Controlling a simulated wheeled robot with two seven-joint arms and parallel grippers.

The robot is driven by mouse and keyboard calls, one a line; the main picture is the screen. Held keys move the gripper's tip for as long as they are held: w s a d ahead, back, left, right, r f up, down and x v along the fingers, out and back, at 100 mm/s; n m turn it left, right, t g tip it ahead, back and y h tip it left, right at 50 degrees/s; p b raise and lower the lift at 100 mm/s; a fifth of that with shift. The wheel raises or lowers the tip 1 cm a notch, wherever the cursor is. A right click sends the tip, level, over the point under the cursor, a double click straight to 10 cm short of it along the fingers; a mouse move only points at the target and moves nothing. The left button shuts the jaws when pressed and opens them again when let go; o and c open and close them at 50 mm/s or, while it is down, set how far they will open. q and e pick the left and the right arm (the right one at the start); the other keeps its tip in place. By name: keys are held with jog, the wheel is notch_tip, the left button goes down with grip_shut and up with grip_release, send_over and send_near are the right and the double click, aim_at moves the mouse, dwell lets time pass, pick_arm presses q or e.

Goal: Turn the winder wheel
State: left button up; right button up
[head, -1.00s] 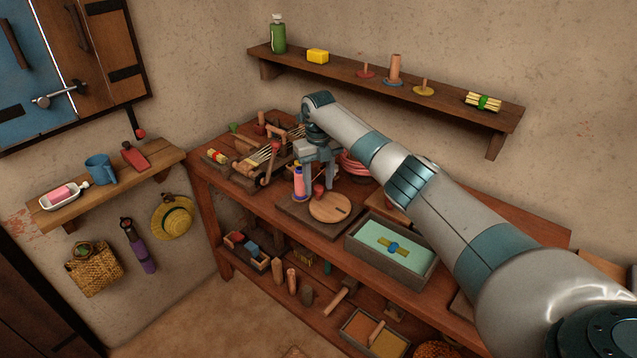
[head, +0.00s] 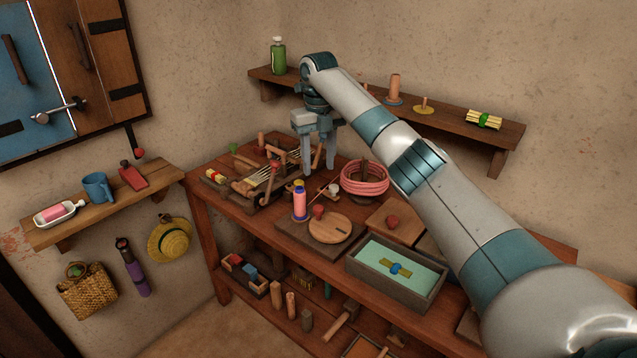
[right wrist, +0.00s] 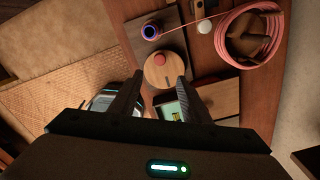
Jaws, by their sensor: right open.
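The winder wheel (head: 330,229) is a round, flat wooden disc lying on a dark board (head: 291,236) on the bench. A red knob (head: 318,212) stands near its far left edge. A purple and pink spool (head: 300,203) stands upright beside it. In the right wrist view the wheel (right wrist: 164,72) and its knob (right wrist: 161,60) lie beyond the fingertips. My right gripper (head: 318,172) is open and empty, pointing down above the bench, up and behind the wheel in the head view, apart from the knob. Its fingers also show in the right wrist view (right wrist: 160,84). My left gripper is out of view.
A wall shelf (head: 445,115) runs behind my arm.

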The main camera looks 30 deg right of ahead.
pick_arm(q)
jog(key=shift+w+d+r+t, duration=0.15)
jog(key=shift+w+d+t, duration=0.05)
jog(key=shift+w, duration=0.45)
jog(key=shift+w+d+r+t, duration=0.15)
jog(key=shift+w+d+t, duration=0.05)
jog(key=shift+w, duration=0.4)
pick_arm(e)
jog(key=shift+r, duration=2)
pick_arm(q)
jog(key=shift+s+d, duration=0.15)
